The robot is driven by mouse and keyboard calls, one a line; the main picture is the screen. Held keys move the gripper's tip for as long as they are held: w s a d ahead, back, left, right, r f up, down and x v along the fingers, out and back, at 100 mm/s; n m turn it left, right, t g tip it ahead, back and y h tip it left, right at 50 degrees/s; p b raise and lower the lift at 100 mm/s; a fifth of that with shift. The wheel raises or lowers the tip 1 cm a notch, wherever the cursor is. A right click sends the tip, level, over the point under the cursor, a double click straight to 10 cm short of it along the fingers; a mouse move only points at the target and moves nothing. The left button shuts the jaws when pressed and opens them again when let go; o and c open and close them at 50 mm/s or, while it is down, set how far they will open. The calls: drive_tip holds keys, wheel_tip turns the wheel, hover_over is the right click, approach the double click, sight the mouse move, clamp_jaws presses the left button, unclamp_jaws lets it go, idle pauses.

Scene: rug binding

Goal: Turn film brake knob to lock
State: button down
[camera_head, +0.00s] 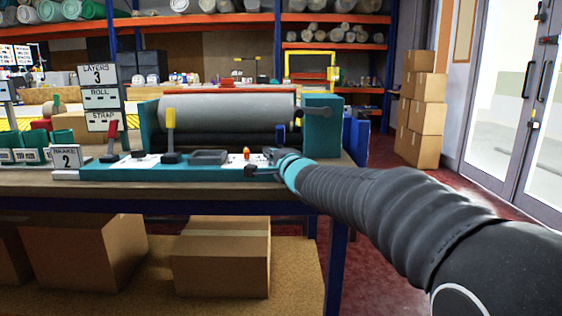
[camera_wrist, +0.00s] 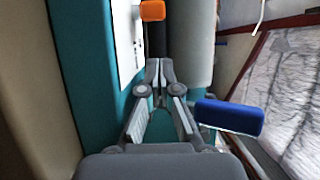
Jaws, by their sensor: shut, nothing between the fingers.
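The wrapping machine has a teal base (camera_head: 130,172) and a grey film roll (camera_head: 225,107) across it. A small orange knob-like part (camera_head: 246,154) stands upright on the base's white panel; it also shows in the wrist view (camera_wrist: 152,10), beyond my fingertips. I cannot tell whether it is the film brake knob, or read any lock mark. My gripper (camera_head: 268,160) is at the right front of the base, just right of the orange part and apart from it. In the wrist view my gripper (camera_wrist: 159,72) has its fingertips together, with nothing between them.
A teal end housing (camera_head: 321,125) with a dark handle rises behind my gripper. A blue bar (camera_wrist: 230,117) is close right of my fingers in the wrist view.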

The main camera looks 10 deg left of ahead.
sight(247, 155)
drive_tip(key=shift+s+a+r+b, duration=0.1)
drive_tip(key=shift+s+a+b, duration=0.25)
drive_tip(key=shift+a, duration=0.4)
drive_tip(key=shift+s+a+b, duration=0.2)
drive_tip(key=shift+s+a, duration=0.25)
drive_tip(key=shift+a, duration=0.25)
drive_tip(key=shift+d, duration=0.1)
drive_tip(key=shift+s+a+p, duration=0.25)
drive_tip(key=shift+p, duration=0.25)
